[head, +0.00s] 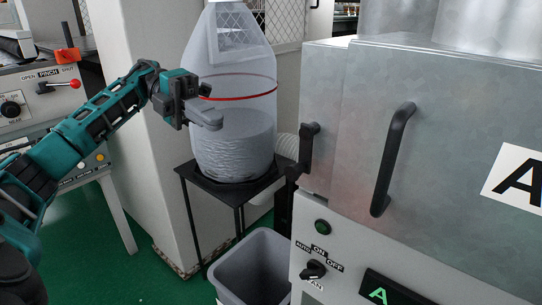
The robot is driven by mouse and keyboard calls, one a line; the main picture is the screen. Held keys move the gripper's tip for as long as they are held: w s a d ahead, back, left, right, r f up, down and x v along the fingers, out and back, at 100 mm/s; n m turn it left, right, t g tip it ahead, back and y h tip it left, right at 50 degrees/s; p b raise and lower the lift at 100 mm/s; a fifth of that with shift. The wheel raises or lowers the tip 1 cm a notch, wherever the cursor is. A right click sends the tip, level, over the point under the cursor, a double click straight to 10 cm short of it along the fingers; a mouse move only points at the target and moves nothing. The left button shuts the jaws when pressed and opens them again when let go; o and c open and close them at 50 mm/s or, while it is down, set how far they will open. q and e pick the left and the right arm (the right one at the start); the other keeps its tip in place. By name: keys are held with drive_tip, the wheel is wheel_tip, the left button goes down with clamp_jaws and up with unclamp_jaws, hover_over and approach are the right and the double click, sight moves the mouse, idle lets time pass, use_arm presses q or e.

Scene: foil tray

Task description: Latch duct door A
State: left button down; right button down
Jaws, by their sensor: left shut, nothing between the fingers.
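Duct door A (450,130) is a grey metal panel at the right of the head view, with a white label (518,178) bearing a black A. A black bar handle (392,160) stands upright, slightly tilted, on it. A black latch lever (306,148) sits at the left edge of the metal housing, its knob end up. I cannot tell whether the door is fully closed against its frame. My left gripper (214,118) is shut and empty, in front of the clear vessel and left of the latch lever, apart from it. My right gripper is not in view.
A clear vessel (236,150) with a red ring and pale contents stands on a black stand (225,183). A grey bin (255,268) is below. A control panel (335,240) with a black knob (313,270) and green display is under the door. Another panel (35,95) is at left.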

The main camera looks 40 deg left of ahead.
sight(288, 170)
use_arm(q)
drive_tip(key=b+x, duration=0.1)
drive_tip(key=x, duration=1.2)
drive_tip(key=shift+d+f, duration=0.15)
drive_tip(key=shift+d, duration=0.25)
drive_tip(key=shift+f, duration=0.1)
